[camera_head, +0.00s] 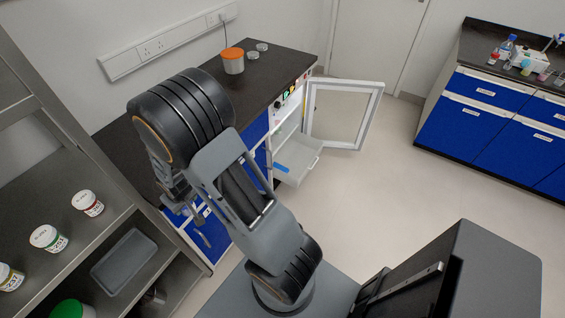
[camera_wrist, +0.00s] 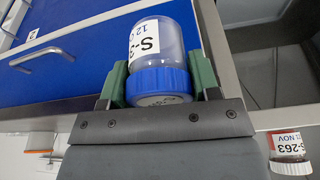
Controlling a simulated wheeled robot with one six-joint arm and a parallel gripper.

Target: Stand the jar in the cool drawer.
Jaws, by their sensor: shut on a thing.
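The jar (camera_wrist: 165,38) is clear with a blue lid and a white label starting "S-2". In the wrist view it sits between the green fingers of my gripper (camera_wrist: 160,85), which is shut on it. The lid is toward the gripper body. In the head view my arm mostly hides the gripper and the jar. The cool drawer (camera_head: 298,158) is a white drawer pulled out of the cooler under the dark worktop, with a blue strip at its side. It looks empty from here. The cooler's glass door (camera_head: 345,112) stands open to its right.
A metal shelf rack (camera_head: 60,215) on the left holds a white-lidded jar (camera_head: 88,203), others and a grey tray (camera_head: 124,262). An orange-lidded pot (camera_head: 232,62) stands on the dark worktop (camera_head: 265,80). The wrist view shows blue cabinet fronts (camera_wrist: 75,55). Floor (camera_head: 365,190) is clear before the drawer.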

